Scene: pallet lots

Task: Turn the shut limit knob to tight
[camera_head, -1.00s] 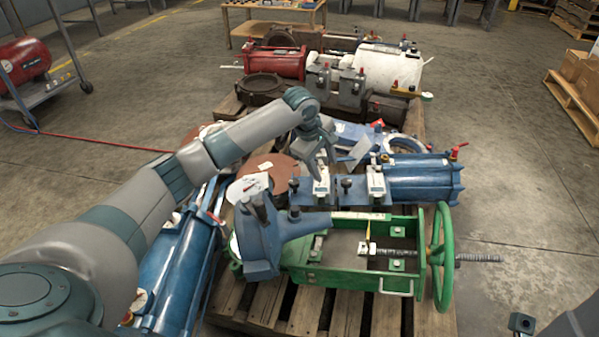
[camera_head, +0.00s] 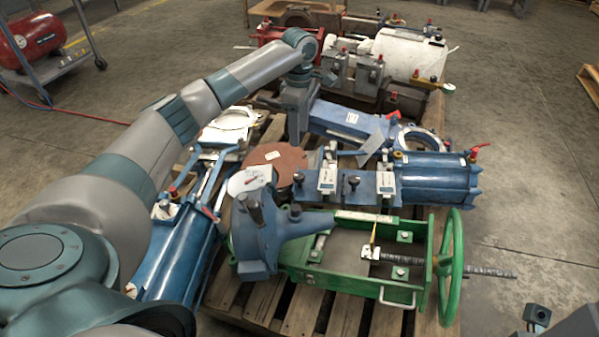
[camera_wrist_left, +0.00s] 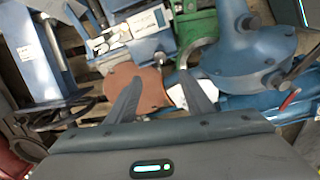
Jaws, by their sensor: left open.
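The blue actuator (camera_head: 435,178) lies across the pallet. On its plate stand two grey boxes with white labels, a left one (camera_head: 328,178) and a right one (camera_head: 386,183). Black knobs stand beside them, a left knob (camera_head: 298,178) and a middle knob (camera_head: 351,184). I cannot read which is the shut limit knob. My left gripper (camera_head: 297,138) hangs behind and left of the boxes, apart from them. In the left wrist view its fingers (camera_wrist_left: 162,88) are spread and empty over a brown disc (camera_wrist_left: 150,85). A white-labelled box (camera_wrist_left: 146,22) shows beyond them.
A green yoke with a handwheel (camera_head: 450,265) and a blue conical housing (camera_head: 262,240) lie in front. A blue cylinder (camera_head: 180,255) lies at left. Red and white actuators (camera_head: 410,55) stand at the back.

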